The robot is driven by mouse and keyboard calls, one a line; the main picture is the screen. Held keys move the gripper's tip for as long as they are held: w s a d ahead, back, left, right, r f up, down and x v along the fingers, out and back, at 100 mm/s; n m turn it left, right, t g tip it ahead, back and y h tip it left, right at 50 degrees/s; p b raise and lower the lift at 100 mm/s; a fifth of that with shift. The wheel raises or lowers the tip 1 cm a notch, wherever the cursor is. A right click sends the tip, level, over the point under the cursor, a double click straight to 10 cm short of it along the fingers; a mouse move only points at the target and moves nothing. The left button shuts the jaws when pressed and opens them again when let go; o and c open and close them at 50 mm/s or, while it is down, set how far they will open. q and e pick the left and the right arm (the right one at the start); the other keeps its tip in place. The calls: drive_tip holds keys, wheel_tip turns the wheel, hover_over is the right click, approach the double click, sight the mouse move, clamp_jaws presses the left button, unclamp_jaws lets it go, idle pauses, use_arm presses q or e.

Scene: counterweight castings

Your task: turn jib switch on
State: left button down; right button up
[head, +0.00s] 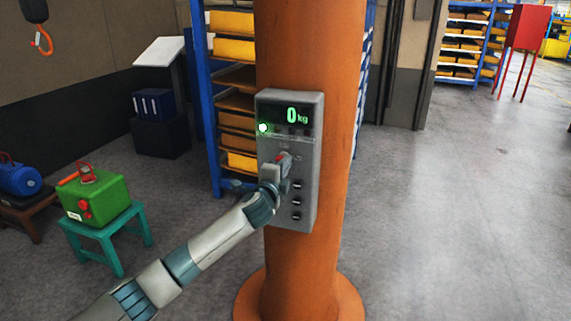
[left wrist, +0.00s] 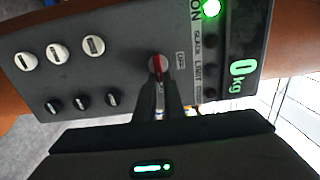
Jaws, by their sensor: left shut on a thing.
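The grey control box (head: 302,215) is fixed to the orange column. Its jib switch (left wrist: 156,63), a small red-tipped lever on a round base, sits on the box's face. My left gripper (head: 283,166) reaches up from the lower left and is shut on the switch. In the left wrist view its fingers (left wrist: 155,90) come up from below around the lever and hide part of it. A green lamp (head: 263,127) glows at the box's upper left; in the left wrist view it is next to the word ON. The display (head: 294,115) reads 0 kg. My right gripper is out of view.
Several knobs (left wrist: 58,52) are close to the switch on the box. The orange column (head: 310,40) stands before a blue rack with yellow bins (head: 233,22). The floor at right is clear.

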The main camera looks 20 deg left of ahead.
use_arm(q)
drive_tip(key=shift+f, duration=0.1)
drive_tip(key=c, duration=1.9)
unclamp_jaws()
drive_tip(key=shift+o, duration=0.2)
drive_tip(key=shift+s, duration=0.1)
drive_tip(key=s+b, duration=0.5)
drive_tip(key=s, duration=1.2)
drive_tip(key=shift+a+b, duration=0.25)
drive_tip(key=shift+b, duration=0.05)
